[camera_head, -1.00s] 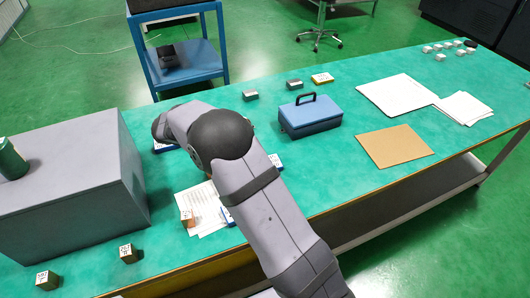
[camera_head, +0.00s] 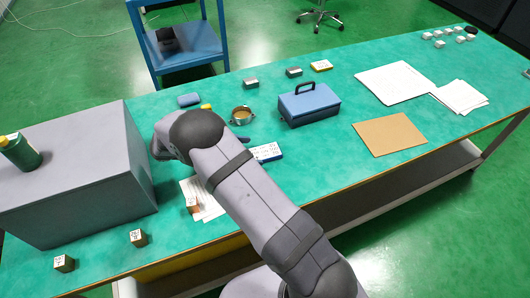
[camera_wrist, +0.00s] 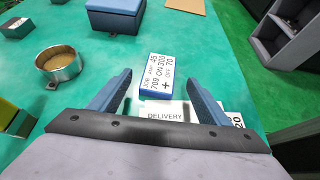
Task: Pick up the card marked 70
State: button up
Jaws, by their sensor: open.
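A blue block with a white printed face (camera_wrist: 157,75), whose last line reads OFF 70, lies on the green bench in the wrist view. It also shows beside my forearm in the head view (camera_head: 266,152). My gripper (camera_wrist: 158,83) is open and empty, its two blue fingers spread to either side of the block's near end in the picture. I cannot tell its height above the block. In the head view my gripper is mostly hidden behind my arm.
A sheet headed DELIVERY (camera_wrist: 165,115) lies under the fingers. A metal bowl (camera_head: 241,115) and a blue toolbox (camera_head: 309,106) stand behind the card. A large grey box (camera_head: 75,175) stands at left. Small wooden blocks (camera_head: 139,238) lie near the front edge.

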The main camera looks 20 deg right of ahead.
aim_at(265, 152)
jog(key=shift+p+x, duration=0.85)
jog(key=shift+x, duration=1.75)
jog(key=shift+c, duration=0.4)
jog(key=c, duration=1.2)
